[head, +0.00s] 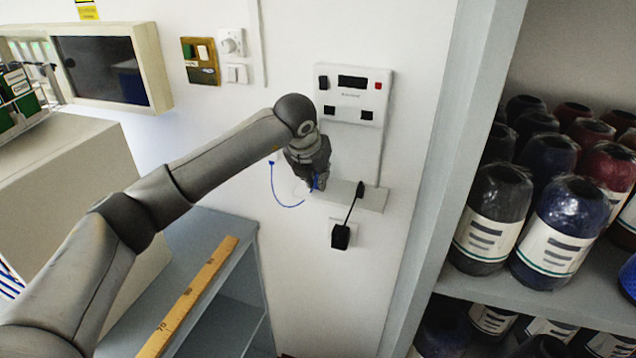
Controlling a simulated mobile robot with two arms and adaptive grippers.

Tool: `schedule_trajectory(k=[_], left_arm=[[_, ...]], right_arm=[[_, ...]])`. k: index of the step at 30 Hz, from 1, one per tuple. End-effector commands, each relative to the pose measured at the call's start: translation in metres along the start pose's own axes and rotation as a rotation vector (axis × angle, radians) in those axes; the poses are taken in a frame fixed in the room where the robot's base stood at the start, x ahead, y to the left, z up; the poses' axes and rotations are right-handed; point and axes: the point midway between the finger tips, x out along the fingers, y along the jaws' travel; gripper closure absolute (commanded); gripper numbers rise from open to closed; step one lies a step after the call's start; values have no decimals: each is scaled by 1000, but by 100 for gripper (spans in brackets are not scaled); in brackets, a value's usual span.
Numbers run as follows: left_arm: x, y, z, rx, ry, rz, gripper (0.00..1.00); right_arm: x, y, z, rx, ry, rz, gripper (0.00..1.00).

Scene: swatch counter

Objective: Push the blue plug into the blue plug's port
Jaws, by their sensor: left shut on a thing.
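My left gripper (318,184) reaches the wall just under the white panel unit (352,82) and is shut on a small blue thing, which appears to be the blue plug (315,184). Its fingers hide most of it. A thin blue cable (287,205) loops down from there and up to a small blue end (272,164) at the wall to the left. The panel has black openings, a dark display and a red button. I cannot tell which opening is the blue plug's port, or whether the plug touches one. My right gripper is not in view.
A white ledge (372,198) under the panel holds a black plug end, with a black cable to a black plug (340,236) in a wall socket. A shelf (560,300) of yarn cones stands right. A wooden ruler (190,295) lies on the grey cabinet below.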

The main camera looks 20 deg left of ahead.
Motion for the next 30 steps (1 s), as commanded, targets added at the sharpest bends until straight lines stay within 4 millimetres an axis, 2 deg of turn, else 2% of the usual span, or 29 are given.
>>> schedule_trajectory(k=[8,14,16,20,26,30], left_arm=[[-2,0,1,0,-1,0,98],[-16,0,10,0,-3,0,98],[-25,-1,16,1,-5,-2,98],[-49,-10,12,4,-5,-2,98],[-99,-29,6,5,-8,-2,98],[-126,-48,-14,6,-6,-2,98]], right_arm=[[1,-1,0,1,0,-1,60],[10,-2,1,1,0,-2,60],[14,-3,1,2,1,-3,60],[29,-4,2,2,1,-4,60],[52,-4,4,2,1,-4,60],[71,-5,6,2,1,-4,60]])
